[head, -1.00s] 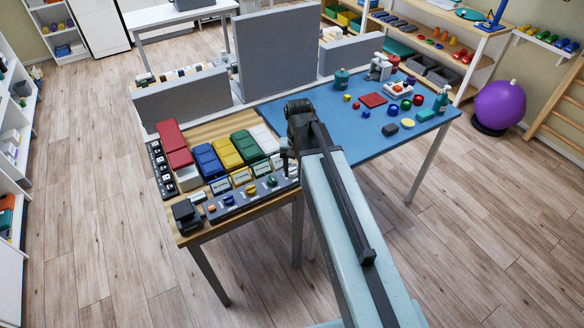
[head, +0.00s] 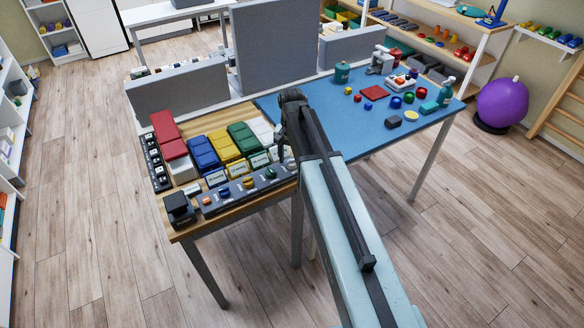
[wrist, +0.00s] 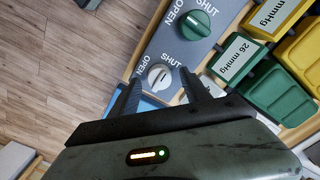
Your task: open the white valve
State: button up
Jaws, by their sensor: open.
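The white valve (wrist: 161,77) is a round white knob on a grey panel, with OPEN printed on its left and SHUT above right in the wrist view. Its pointer mark is too small to read surely. My gripper (wrist: 160,83) is open, and its two dark fingers point at the panel, one on each side of the white knob in the picture. I cannot tell whether they touch it. In the head view my arm and gripper (head: 287,150) hide the white valve at the right end of the grey panel (head: 238,191).
A green valve (wrist: 196,25) sits close by on the same panel. A green bin (wrist: 274,92) and a 26 mmHg label card (wrist: 237,57) lie to its right. Behind the panel stand blue (head: 204,153), yellow and green boxes. A blue-topped table (head: 345,117) adjoins on the right.

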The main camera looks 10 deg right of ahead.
jog(key=shift+f, duration=0.25)
jog(key=shift+d, duration=0.1)
grip_shut()
jog(key=shift+n, duration=0.4)
jog(key=n, duration=0.8)
jog(key=shift+n, duration=0.3)
jog(key=n, duration=0.4)
jog(key=shift+n, duration=2.2)
